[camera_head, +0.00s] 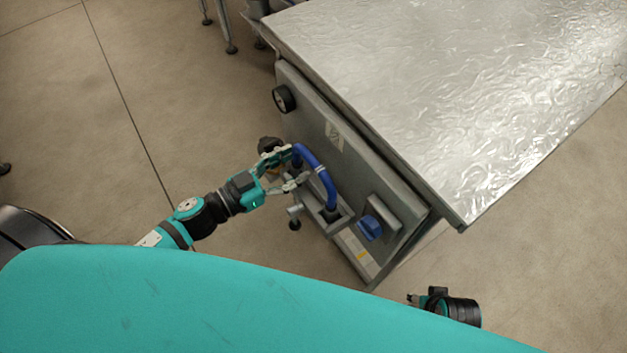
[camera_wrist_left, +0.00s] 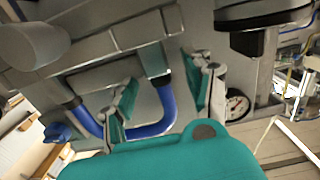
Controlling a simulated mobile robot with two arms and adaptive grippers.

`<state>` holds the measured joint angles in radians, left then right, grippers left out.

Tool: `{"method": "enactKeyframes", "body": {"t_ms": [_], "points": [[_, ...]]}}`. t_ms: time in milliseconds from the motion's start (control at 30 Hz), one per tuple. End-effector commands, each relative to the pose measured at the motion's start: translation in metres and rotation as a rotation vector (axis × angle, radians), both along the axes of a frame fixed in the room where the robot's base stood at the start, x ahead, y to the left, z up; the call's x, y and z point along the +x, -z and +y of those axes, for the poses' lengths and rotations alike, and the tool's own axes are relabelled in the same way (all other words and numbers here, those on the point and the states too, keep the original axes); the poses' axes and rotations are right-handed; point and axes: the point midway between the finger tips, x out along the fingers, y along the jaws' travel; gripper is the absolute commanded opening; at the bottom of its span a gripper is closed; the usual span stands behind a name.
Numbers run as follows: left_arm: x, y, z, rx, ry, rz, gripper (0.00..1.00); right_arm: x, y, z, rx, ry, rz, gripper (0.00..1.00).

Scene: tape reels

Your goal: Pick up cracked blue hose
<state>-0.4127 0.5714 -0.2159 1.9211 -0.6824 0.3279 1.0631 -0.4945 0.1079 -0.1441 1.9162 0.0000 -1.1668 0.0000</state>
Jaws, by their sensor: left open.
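The blue hose (camera_head: 325,181) curves out from the front of the grey metal machine, with a pale band around its middle. In the left wrist view the hose (camera_wrist_left: 152,130) bends in a U between two fittings. My left gripper (camera_head: 298,165) is open at the upper part of the hose. In the left wrist view one leg of the hose shows between the two teal-padded fingers (camera_wrist_left: 166,91); contact cannot be told. No crack can be made out. My right gripper (camera_head: 428,300) is at the lower right, away from the hose, and its finger state is unclear.
The machine has a shiny metal top (camera_head: 450,80), a black round knob (camera_head: 284,98) and a blue switch (camera_head: 370,228) right of the hose. A dial gauge (camera_wrist_left: 237,104) is close to the fingers in the left wrist view. Open floor (camera_head: 90,110) lies to the left.

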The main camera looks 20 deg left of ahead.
Motion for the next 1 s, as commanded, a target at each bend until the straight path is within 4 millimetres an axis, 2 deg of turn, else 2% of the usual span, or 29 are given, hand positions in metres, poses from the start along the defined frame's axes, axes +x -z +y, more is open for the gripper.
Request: {"method": "enactKeyframes", "body": {"t_ms": [133,400,800,1000], "points": [[0.0128,0.0006,-0.0101,0.0,0.0,-0.001,0.52,0.0001,-0.0028,-0.0001,0.0,0.0,-0.001,0.36],[0.0141,0.0012,-0.0118,0.0,0.0,0.001,0.51,0.0005,-0.0039,0.0001,0.0,0.0,-0.002,0.36],[0.0139,0.0011,-0.0115,0.0,0.0,0.001,0.0,0.0008,-0.004,0.0004,0.001,0.0,-0.003,0.36],[0.014,0.0005,-0.0117,-0.001,0.001,0.0,0.0,0.0008,-0.004,0.0005,0.001,0.0,-0.003,0.36]]}}
